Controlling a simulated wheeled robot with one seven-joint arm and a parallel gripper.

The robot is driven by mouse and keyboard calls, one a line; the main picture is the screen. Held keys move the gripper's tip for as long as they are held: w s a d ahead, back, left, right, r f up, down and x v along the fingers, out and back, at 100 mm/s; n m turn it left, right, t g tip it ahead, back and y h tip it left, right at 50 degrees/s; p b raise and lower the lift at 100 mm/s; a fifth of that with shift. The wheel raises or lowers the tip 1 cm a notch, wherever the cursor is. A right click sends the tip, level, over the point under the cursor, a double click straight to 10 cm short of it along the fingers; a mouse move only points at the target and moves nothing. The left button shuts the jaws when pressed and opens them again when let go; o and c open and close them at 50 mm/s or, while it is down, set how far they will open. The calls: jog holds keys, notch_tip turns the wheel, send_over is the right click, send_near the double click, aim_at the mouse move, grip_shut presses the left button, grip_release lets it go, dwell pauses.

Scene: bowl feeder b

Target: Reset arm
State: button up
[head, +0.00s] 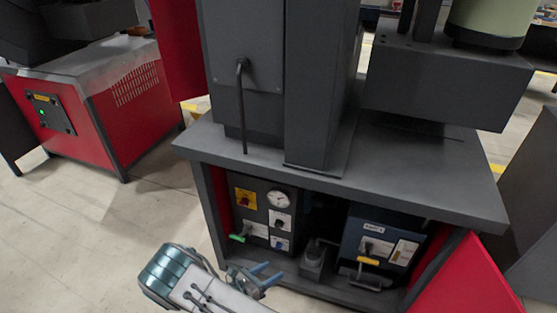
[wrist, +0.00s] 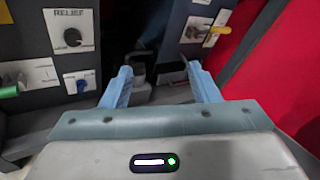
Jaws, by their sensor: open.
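My gripper (head: 264,276) is in front of the open lower bay of a dark grey machine cabinet (head: 430,185). In the wrist view my gripper (wrist: 160,85) shows two blue fingers spread apart with nothing between them. They point into the bay, between a left control panel (head: 264,213) and a right dark blue box (head: 381,242). The left panel has a gauge, labelled knobs and a green-tipped lever (head: 238,237). The right box has a yellow handle (head: 369,261). The fingers do not appear to touch either unit.
A small grey part (head: 315,258) sits between the two units. A red door (head: 468,280) stands open at the right of the bay. A red machine (head: 130,100) stands at the left. Pale floor (head: 80,230) is clear at the lower left.

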jog(key=s+d+r+m+g+y+p, duration=0.15)
jog(key=d+r+m+g, duration=0.3)
jog(key=r, duration=0.55)
jog(key=d+r+m+g+y+p, duration=0.1)
jog(key=d+r+m+g+p, duration=0.2)
jog(key=r+m, duration=0.55)
jog(key=d+r+m+g+y+p, duration=0.2)
jog(key=d+r+m+g+p, duration=0.1)
jog(key=r, duration=1)
jog(key=s+d+r+m+t+y+p, duration=0.1)
jog(key=s+r+m, duration=0.3)
jog(key=r, duration=0.4)
jog(key=s+d+r+m+t+y+p, duration=0.1)
jog(key=s+d+r+m+y+p, duration=0.3)
jog(key=r, duration=0.4)
jog(key=s+d+r+m+t+y+p, duration=0.1)
jog(key=s+d+r+m+y+p, duration=0.1)
jog(key=s+r+m, duration=0.4)
jog(key=shift+d+r+y+p, duration=0.3)
jog(key=shift+r+y+p, duration=0.15)
jog(key=shift+r, duration=0.95)
